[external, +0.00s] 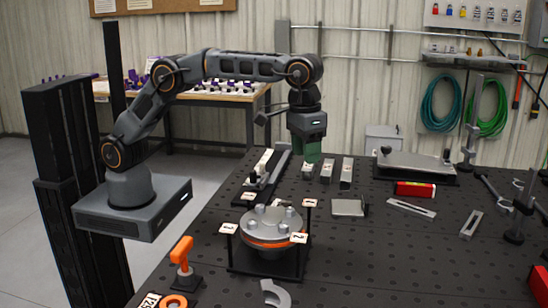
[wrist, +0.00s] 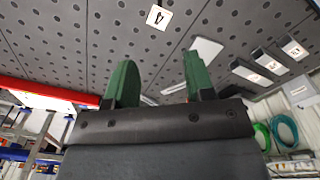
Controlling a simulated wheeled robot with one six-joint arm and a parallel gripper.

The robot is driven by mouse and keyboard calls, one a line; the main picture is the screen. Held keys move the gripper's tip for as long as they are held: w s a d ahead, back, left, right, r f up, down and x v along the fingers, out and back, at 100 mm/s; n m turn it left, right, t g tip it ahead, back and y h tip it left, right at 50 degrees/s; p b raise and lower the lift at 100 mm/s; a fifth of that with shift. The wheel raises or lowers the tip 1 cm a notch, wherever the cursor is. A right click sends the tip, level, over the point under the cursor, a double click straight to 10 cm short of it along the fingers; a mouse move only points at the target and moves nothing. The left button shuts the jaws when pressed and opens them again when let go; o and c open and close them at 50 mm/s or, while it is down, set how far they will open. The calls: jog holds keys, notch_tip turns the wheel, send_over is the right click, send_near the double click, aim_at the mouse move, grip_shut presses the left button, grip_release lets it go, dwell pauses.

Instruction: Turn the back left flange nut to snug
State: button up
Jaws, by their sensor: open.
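A round grey flange (external: 266,226) with an orange ring around it sits in a black stand on the perforated table. Several small grey nuts or studs stand on its top. The one toward the back left (external: 259,209) is too small to show how far it is turned. My gripper (external: 313,158) hangs above the table, behind and to the right of the flange and clear of it. In the wrist view, its two green fingers (wrist: 155,85) stand apart with nothing between them. The flange does not show in the wrist view.
White number tags (external: 229,228) stand around the flange. An orange clamp (external: 182,255) stands at front left, and a grey C-shaped part (external: 275,294) lies in front. Grey blocks (external: 327,170) sit near my gripper. A red box (external: 415,190) lies to the right.

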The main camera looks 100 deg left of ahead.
jog(key=w+a+f+n+t+y, duration=0.1)
jog(key=w+a+f+n, duration=0.1)
jog(key=a, duration=0.9)
jog(key=w+a+f+n+t+p, duration=0.1)
jog(key=w+a+f+n, duration=0.1)
jog(key=a, duration=0.9)
jog(key=w+a+f+n+t+y, duration=0.1)
jog(key=a+f+n, duration=0.3)
jog(key=a, duration=0.7)
jog(key=shift+w+t+y+p, duration=0.3)
jog(key=shift+w+t, duration=0.15)
jog(key=shift+t, duration=0.05)
